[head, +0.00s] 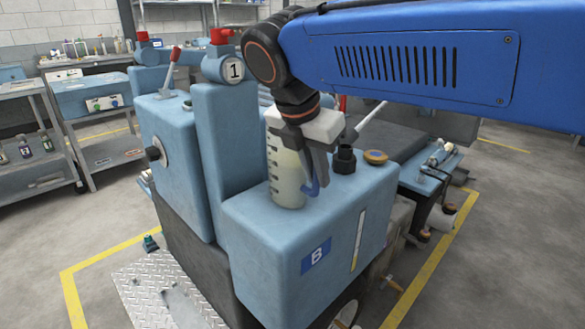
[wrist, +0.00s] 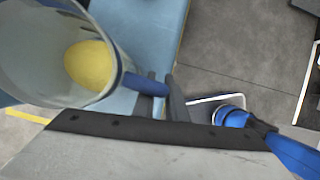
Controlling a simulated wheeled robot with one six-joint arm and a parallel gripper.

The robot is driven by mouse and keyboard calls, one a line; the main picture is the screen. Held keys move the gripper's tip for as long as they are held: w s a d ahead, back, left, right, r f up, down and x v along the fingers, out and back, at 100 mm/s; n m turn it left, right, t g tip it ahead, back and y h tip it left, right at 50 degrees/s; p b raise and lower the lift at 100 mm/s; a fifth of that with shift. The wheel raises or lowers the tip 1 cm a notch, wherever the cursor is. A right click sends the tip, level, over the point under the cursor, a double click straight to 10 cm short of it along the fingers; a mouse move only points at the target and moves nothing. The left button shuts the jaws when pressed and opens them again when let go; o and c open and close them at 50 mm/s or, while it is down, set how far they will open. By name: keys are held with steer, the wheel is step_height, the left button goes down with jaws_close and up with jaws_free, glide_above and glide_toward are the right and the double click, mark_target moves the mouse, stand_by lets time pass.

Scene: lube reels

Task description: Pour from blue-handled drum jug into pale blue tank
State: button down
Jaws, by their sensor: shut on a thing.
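The drum jug (head: 287,178) is a translucent upright container with dark graduation marks and a blue handle (head: 312,187). In the wrist view the jug (wrist: 112,60) is open-topped, with yellow liquid (wrist: 90,65) low inside. My gripper (head: 320,168) is shut on the blue handle; its dark fingers also show in the wrist view (wrist: 172,98). The pale blue tank (head: 265,245) carries a "B" label. A black filler neck (head: 344,159) stands on its top, right of the jug. I cannot tell whether the jug touches the tank top.
A round tan-topped cap (head: 376,157) lies right of the filler neck. A taller blue housing marked "1" (head: 220,140) rises left of the jug. A grey lever (head: 365,120) stands behind the neck. A cart (head: 95,105) and yellow floor lines are farther off.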

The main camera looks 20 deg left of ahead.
steer(key=shift+r, duration=0.15)
stand_by(0.5)
step_height(320, 180, up, 10)
steer(key=shift+f, duration=0.25)
steer(key=shift+r, duration=0.15)
stand_by(0.6)
